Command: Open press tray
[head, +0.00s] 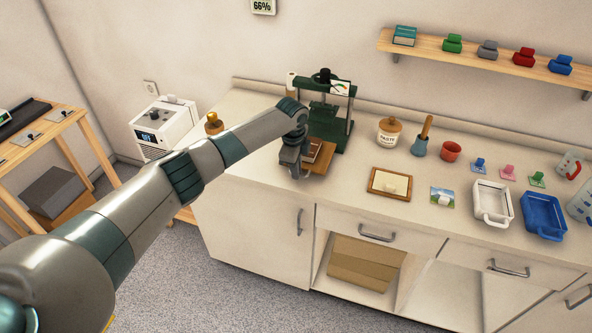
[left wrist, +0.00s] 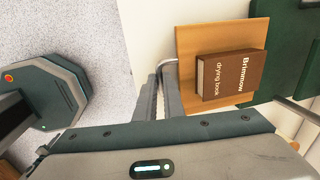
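The green press (head: 343,128) stands at the back of the counter. Its wooden tray (head: 324,163) juts out from the front of the press, and it also shows in the left wrist view (left wrist: 190,45). A brown book marked "drying book" (left wrist: 232,75) lies on the tray. My left gripper (head: 291,168) is at the tray's front left edge. In the left wrist view its two fingers (left wrist: 163,88) are close together, at the grey handle on the tray's edge, and look shut on it. The fingertip contact is partly hidden. My right gripper is in no view.
On the counter to the right are a lidded jar (head: 389,132), a wood-framed screen (head: 390,184), a red cup (head: 451,150), a white tray (head: 491,222) and a blue tray (head: 543,234). A small wooden-knobbed item (head: 213,123) stands left of the press.

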